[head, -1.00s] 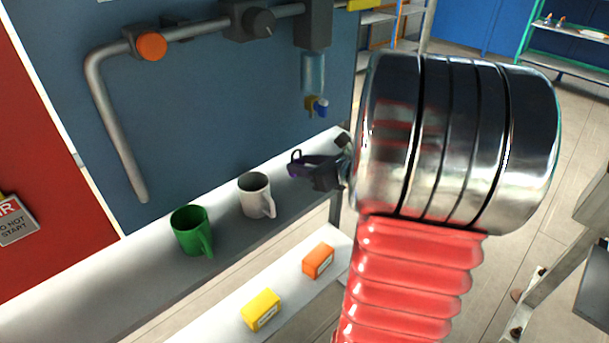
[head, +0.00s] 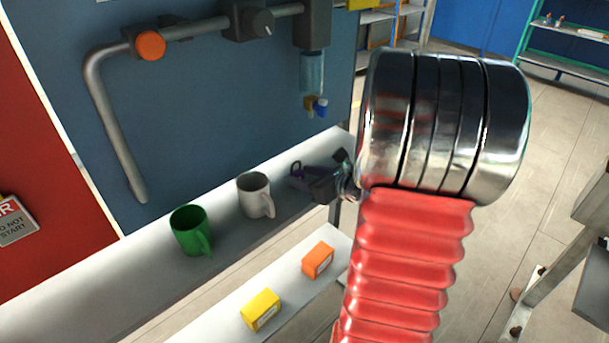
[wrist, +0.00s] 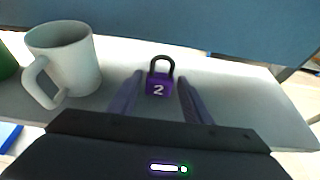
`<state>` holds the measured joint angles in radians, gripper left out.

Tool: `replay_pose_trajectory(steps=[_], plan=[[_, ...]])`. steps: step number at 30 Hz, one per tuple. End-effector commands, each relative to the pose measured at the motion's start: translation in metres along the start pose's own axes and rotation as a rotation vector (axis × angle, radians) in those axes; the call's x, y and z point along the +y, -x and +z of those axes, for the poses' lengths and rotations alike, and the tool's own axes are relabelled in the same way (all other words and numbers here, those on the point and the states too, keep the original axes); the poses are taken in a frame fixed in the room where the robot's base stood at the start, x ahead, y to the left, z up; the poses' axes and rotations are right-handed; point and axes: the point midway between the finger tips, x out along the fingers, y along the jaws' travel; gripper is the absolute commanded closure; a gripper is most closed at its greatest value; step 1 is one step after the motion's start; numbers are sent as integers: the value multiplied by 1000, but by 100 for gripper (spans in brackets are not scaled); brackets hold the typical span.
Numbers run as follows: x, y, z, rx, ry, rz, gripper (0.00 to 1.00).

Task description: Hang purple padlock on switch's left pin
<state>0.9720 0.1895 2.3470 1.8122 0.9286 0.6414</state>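The purple padlock (wrist: 159,85) has a dark shackle and a white "2". In the wrist view it is upright with the shackle on top, between the two fingers of my gripper (wrist: 160,80). A narrow gap shows on each side, so the gripper looks open around it. In the head view the padlock (head: 297,170) is small and dark at the tips of my gripper (head: 305,172), low over the grey shelf; I cannot tell whether it touches the shelf.
A white mug (head: 254,194) and a green mug (head: 188,230) stand on the grey shelf (head: 100,285) left of my gripper. Orange (head: 318,260) and yellow (head: 261,309) boxes lie on a lower ledge. A blue panel (head: 215,130) rises behind.

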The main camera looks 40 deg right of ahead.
Motion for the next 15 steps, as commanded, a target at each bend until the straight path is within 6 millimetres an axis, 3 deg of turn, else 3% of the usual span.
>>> replay_pose_trajectory(steps=[4, 15], plan=[[0, 0, 0, 0, 0, 0, 46], [0, 4, 3, -1, 1, -1, 46]])
